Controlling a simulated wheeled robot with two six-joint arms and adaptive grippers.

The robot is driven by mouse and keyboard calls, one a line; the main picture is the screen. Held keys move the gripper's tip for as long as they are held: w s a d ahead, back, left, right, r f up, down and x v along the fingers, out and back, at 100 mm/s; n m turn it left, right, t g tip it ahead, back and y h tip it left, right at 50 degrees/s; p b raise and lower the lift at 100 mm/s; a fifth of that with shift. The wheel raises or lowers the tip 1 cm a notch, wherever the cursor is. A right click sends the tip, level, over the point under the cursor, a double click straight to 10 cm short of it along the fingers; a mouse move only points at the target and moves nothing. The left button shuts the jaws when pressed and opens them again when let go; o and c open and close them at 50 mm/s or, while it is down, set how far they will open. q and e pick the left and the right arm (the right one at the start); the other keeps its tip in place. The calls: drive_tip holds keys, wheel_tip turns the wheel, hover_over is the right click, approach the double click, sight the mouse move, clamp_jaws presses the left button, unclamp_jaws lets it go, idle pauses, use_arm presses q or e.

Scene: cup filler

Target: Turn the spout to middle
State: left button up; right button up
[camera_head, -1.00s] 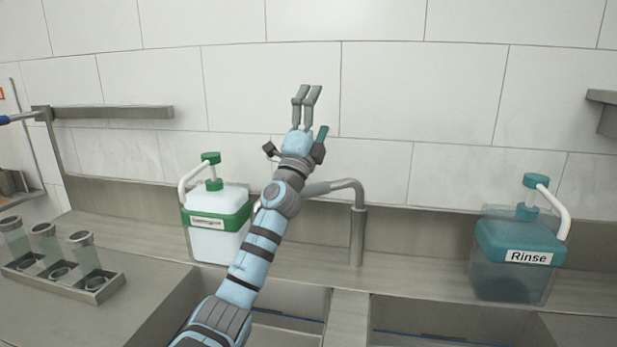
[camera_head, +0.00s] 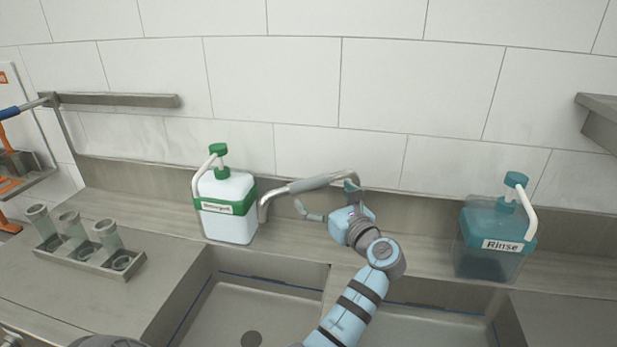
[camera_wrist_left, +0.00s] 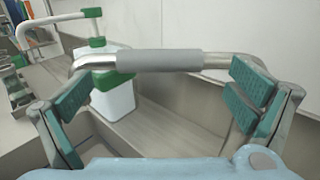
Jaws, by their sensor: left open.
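The metal spout (camera_head: 322,182) with a grey sleeve reaches left from its post, its bent tip above the left sink basin near the detergent bottle. The post is mostly hidden behind my left gripper. My left gripper (camera_head: 326,199) is open and empty, just in front of the spout. In the left wrist view the spout's grey sleeve (camera_wrist_left: 158,61) runs across the gap between the teal-padded fingers (camera_wrist_left: 155,95), one finger near each end. I cannot tell whether they touch it. My right gripper is not in view.
A green-topped detergent bottle (camera_head: 228,212) stands left of the spout, and a teal Rinse bottle (camera_head: 490,245) stands right. The left sink basin (camera_head: 235,305) is empty apart from its drain. A rack (camera_head: 92,262) of clear tubes sits at the left.

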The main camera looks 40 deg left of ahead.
sight(310, 183)
use_arm(q)
drive_tip(key=x, duration=0.7)
drive_tip(key=shift+a+f, duration=0.1)
drive_tip(key=shift+a, duration=0.25)
drive_tip(key=shift+w+a, duration=0.15)
drive_tip(key=shift+a, duration=0.05)
